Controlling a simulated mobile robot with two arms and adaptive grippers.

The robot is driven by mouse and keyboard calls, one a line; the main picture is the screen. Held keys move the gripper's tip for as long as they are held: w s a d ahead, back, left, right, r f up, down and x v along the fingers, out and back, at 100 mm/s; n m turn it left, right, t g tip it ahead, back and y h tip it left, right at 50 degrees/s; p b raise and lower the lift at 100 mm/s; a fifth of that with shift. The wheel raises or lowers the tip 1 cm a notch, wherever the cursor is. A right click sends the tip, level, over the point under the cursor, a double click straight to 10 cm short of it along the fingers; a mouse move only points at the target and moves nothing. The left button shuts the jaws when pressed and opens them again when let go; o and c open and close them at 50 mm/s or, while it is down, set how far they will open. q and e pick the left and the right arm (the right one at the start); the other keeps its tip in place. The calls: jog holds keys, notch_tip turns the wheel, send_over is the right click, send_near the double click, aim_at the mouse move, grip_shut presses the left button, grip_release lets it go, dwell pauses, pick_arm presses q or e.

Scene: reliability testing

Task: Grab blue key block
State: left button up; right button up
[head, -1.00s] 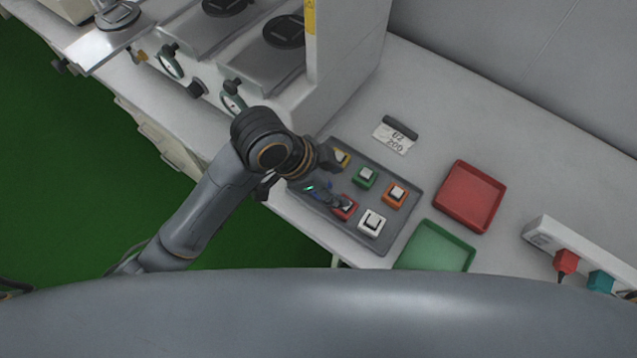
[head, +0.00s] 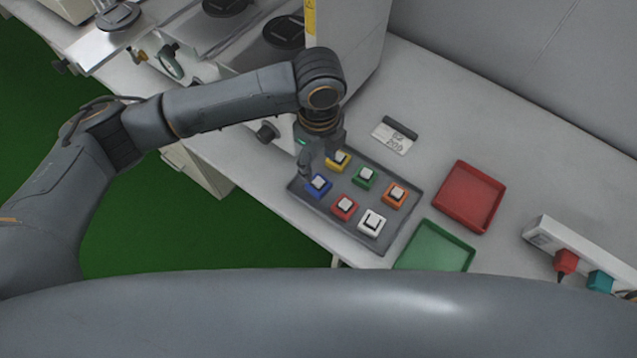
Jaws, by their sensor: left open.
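The blue key block (head: 319,186) sits on the grey tray (head: 333,222) at its left side, with a pale key on top. My left gripper (head: 312,172) points down just above and behind the blue block, near the yellow block (head: 338,162). It is open, and nothing shows between its fingers. Whether a finger touches the blue block I cannot tell. My right gripper is out of view.
The tray also holds green (head: 365,177), orange (head: 395,195), red (head: 344,207) and white (head: 372,222) key blocks. A red bin (head: 470,196) and a green bin (head: 436,248) stand to the right. A counter display (head: 395,136) lies behind. A white machine (head: 352,50) rises behind my arm.

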aim_at(319, 182)
pick_arm(q)
notch_tip(319, 182, down, 3)
jog(key=shift+f, duration=0.1)
jog(key=shift+s+f+p, duration=0.2)
jog(key=shift+f+p, duration=0.15)
jog(key=shift+f, duration=2.35)
jog(key=c, duration=1)
jog(key=shift+o, duration=0.2)
jog(key=shift+r, duration=0.15)
